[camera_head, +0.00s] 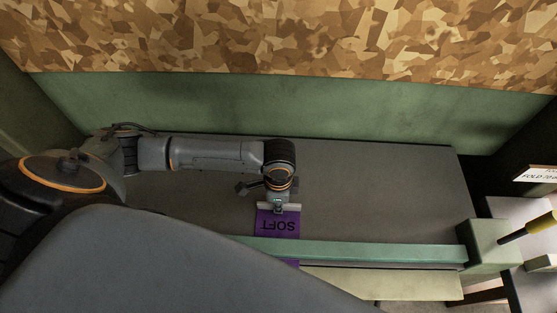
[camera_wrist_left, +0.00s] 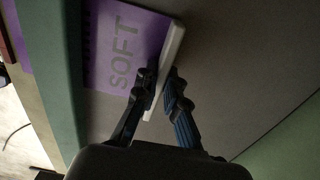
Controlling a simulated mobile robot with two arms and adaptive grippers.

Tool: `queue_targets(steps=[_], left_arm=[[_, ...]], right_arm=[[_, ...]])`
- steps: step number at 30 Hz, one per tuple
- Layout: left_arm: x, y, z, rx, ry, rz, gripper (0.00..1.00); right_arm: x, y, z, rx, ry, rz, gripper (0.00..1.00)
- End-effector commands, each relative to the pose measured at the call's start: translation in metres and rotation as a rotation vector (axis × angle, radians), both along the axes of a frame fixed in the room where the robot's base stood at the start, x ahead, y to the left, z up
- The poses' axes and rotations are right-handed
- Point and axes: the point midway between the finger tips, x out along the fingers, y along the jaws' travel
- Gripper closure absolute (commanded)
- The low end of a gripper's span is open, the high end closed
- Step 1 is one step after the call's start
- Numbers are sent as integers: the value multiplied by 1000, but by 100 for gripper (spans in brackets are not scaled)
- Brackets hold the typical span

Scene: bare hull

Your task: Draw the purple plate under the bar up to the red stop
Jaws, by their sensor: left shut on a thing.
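My left gripper (camera_head: 279,205) is at the plate's far edge. In the left wrist view its blue fingers (camera_wrist_left: 160,105) are on either side of the pale strip (camera_wrist_left: 165,70), shut on it; the plate (camera_wrist_left: 125,45) runs under the bar (camera_wrist_left: 62,80). I cannot make out the red stop for certain. My right gripper is out of view.
A dark red piece (camera_wrist_left: 5,38) shows at the left wrist view's left edge. A green block (camera_head: 490,243) stands at the bar's right end, near a yellow-and-black handle (camera_head: 527,227). A green wall (camera_head: 300,115) stands behind the table. The table right of the gripper is clear.

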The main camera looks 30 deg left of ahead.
Motion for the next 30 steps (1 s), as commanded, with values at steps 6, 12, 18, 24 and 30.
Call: queue_targets(steps=[6, 12, 18, 24, 30], left_arm=[[-3, -2, 0, -1, 0, -1, 100], [-6, -3, 0, -1, 0, -1, 100], [-8, -5, -1, -1, 0, -1, 100], [-11, -6, -1, -1, 0, -1, 100], [-14, -7, -1, -1, 0, -2, 88]], right_arm=[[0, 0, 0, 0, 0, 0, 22], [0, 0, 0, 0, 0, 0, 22], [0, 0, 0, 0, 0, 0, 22], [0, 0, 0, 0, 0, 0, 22], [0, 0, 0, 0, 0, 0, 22]])
